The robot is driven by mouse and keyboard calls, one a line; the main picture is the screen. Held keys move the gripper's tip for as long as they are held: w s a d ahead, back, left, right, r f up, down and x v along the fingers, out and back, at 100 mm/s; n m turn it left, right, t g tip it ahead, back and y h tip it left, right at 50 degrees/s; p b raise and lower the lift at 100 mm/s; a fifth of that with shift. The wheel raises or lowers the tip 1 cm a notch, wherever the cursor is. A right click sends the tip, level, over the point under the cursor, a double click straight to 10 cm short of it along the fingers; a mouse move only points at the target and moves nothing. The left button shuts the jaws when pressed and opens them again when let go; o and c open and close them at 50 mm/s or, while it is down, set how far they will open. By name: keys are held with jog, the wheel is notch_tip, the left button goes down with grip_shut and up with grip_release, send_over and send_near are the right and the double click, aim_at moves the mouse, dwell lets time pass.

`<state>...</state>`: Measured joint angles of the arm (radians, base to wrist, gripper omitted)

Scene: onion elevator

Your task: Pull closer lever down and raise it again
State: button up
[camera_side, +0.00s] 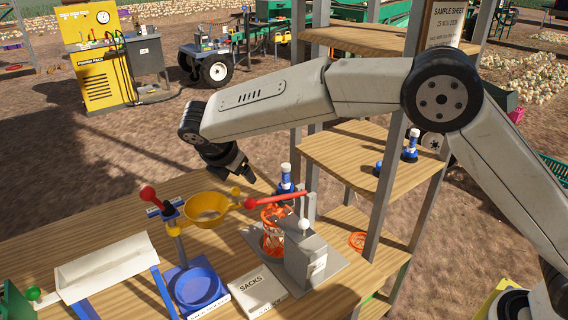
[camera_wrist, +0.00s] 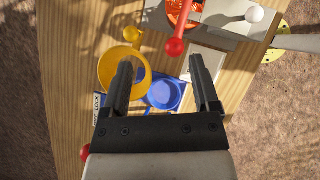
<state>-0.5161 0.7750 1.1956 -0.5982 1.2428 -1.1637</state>
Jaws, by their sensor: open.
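The closer is a grey machine (camera_side: 305,250) on a grey plate on the wooden table. Its red lever (camera_side: 277,200) lies nearly level, with a red ball at its left end. An orange-red mesh sack (camera_side: 273,232) is below the lever. My gripper (camera_side: 240,174) is open and empty, above and behind the lever's ball and apart from it. In the wrist view, the red lever (camera_wrist: 180,22) shows beyond my open fingertips (camera_wrist: 160,64), its ball a little right of the middle between them. The lever's far end is cut off there.
A yellow ring (camera_side: 207,209) on a post with a red-knobbed handle (camera_side: 149,195) stands left of the closer, above a blue base (camera_side: 195,287). A SACKS box (camera_side: 259,291) lies in front. A blue-and-white bottle (camera_side: 286,178) stands behind the lever, near a shelf post.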

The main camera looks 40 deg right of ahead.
jog(key=s+n+y, duration=0.2)
jog(key=n, duration=0.1)
send_over(250, 206)
jog(key=a, duration=0.1)
jog(key=f, duration=0.4)
jog(key=shift+s+f, duration=0.25)
jog(key=shift+f, duration=0.1)
jog(key=shift+x, duration=3.8)
jog(key=shift+a, duration=0.1)
jog(key=shift+c, duration=0.2)
jog(key=shift+w+y, duration=0.1)
jog(key=shift+y, duration=0.2)
grip_shut()
